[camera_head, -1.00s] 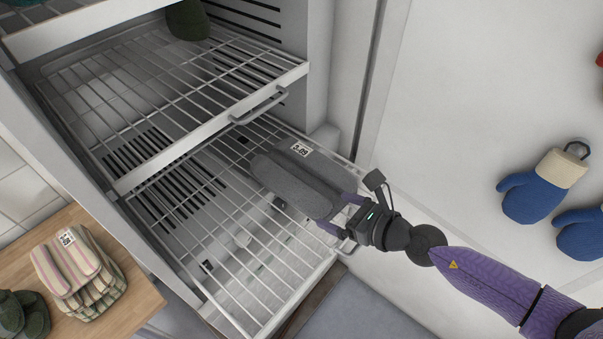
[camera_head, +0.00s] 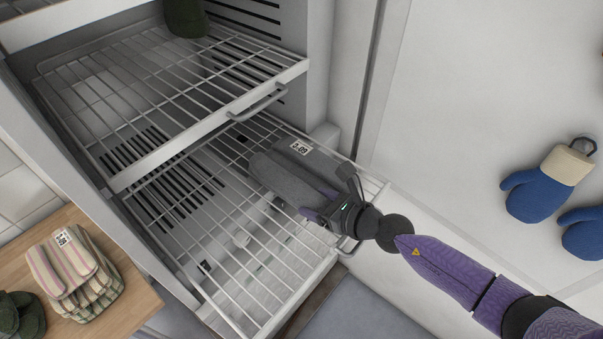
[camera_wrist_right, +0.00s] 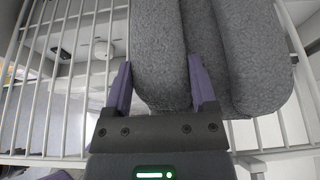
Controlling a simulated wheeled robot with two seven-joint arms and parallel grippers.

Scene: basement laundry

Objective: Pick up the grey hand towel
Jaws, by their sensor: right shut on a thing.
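The grey hand towel (camera_head: 283,172) is a folded, rolled-looking bundle with a white printed label, on the lower wire rack (camera_head: 222,255) towards its right side. My right gripper (camera_head: 322,208) reaches in from the right and is shut on the towel's near fold. In the right wrist view the two purple fingers (camera_wrist_right: 158,88) stand on either side of one grey fold of the towel (camera_wrist_right: 232,50); another fold lies outside them to the right. I cannot tell whether the towel is clear of the rack. My left gripper is not in view.
An upper wire rack (camera_head: 165,105) with a front handle (camera_head: 262,103) sits above and left. A striped towel stack (camera_head: 72,275) and dark green items (camera_head: 20,318) lie on a wooden top (camera_head: 25,262). Blue mitts (camera_head: 540,190) hang on the right wall.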

